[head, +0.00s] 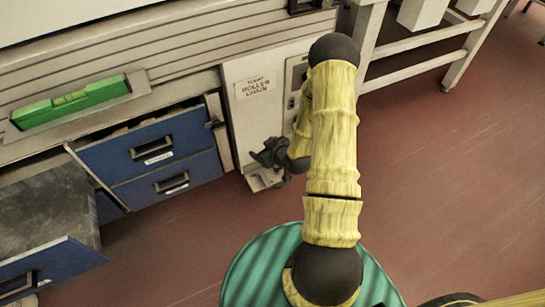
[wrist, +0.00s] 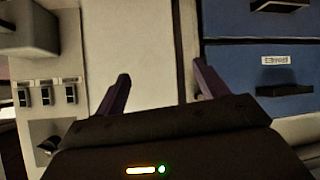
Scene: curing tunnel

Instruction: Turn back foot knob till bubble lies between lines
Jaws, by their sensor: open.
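A green spirit level (head: 70,101) lies in a pale tray on the machine's side, at the left of the head view. Its lighter vial is in the middle, but the bubble and lines are too small to read. My gripper (head: 268,158) is low in front of the white panel, beside the blue drawers. In the wrist view my gripper (wrist: 160,88) is open, its two purple fingers apart with nothing between them. A pale bracket-like part (head: 262,181) shows just below my gripper in the head view. I cannot make out the back foot knob for certain.
Blue drawers (head: 150,150) stand left of the gripper, and another blue drawer (head: 50,268) juts out at lower left. A white panel (head: 262,90) carries a roller chain label. Small switches (wrist: 47,95) show in the wrist view. Red floor (head: 450,170) is open at right.

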